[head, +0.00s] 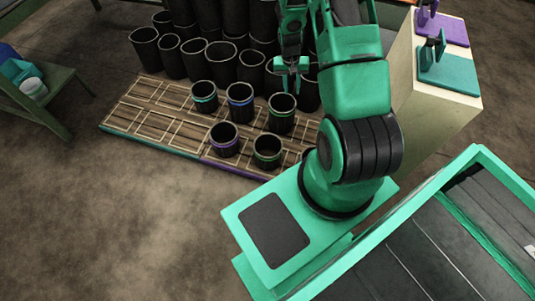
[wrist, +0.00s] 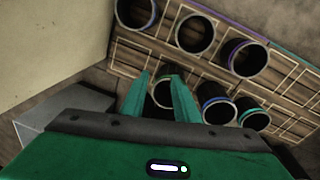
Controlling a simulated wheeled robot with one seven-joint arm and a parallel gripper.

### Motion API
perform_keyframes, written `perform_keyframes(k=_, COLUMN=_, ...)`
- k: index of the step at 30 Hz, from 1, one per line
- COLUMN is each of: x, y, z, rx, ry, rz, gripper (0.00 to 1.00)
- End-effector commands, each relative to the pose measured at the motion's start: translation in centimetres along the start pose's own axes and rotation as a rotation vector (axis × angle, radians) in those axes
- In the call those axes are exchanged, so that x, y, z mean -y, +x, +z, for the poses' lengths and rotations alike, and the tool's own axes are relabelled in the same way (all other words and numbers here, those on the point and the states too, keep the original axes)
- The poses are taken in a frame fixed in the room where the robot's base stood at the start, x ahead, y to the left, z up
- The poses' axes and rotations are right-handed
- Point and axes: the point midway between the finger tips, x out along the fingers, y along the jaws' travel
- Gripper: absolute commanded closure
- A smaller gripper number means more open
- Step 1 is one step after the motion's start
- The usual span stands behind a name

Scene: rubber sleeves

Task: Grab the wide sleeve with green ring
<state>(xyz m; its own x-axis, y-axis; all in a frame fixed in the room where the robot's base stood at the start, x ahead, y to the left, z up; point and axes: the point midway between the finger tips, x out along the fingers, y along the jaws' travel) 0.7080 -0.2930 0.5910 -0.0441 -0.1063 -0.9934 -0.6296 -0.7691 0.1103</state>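Two black sleeves with green rings stand on the slatted board in the head view: one in the back row (head: 281,121) and one in the front row (head: 267,160). I cannot clearly tell which is wider. My gripper (head: 292,70) is above and slightly behind the back-row one, pointing down, open and empty. In the wrist view, my fingertips (wrist: 161,78) are apart, with a sleeve (wrist: 163,96) partly hidden behind and between them. Its ring colour is unclear there.
Nearby are sleeves with a teal ring (head: 205,101), a blue ring (head: 241,106) and a purple ring (head: 225,146). Plain black sleeves (head: 196,61) crowd behind. A pale block (head: 435,105) stands to the right. The board's left part (head: 150,115) is free.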

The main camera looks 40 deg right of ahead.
Motion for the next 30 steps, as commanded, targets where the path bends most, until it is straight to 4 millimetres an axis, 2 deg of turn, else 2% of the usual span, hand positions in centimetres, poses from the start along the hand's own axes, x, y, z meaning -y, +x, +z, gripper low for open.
perform_keyframes(k=1, x=0.3, y=2.7, z=0.3, rx=0.011, ry=0.008, rz=-0.005, gripper=0.72)
perform_keyframes(k=5, x=1.5, y=8.7, z=1.0, rx=0.017, ry=0.031, rz=-0.027, gripper=0.72)
perform_keyframes(k=9, x=2.6, y=15.2, z=2.7, rx=0.028, ry=0.063, rz=-0.052, gripper=0.72)
perform_keyframes(k=12, x=3.4, y=19.4, z=4.2, rx=0.034, ry=0.087, rz=-0.070, gripper=0.72)
perform_keyframes(k=15, x=3.9, y=22.7, z=5.6, rx=0.037, ry=0.111, rz=-0.085, gripper=0.72)
perform_keyframes(k=18, x=4.3, y=25.1, z=6.8, rx=0.041, ry=0.129, rz=-0.097, gripper=0.72)
perform_keyframes(k=21, x=4.6, y=26.6, z=7.6, rx=0.042, ry=0.140, rz=-0.104, gripper=0.72)
perform_keyframes(k=30, x=5.0, y=30.2, z=8.2, rx=0.043, ry=0.147, rz=-0.107, gripper=0.72)
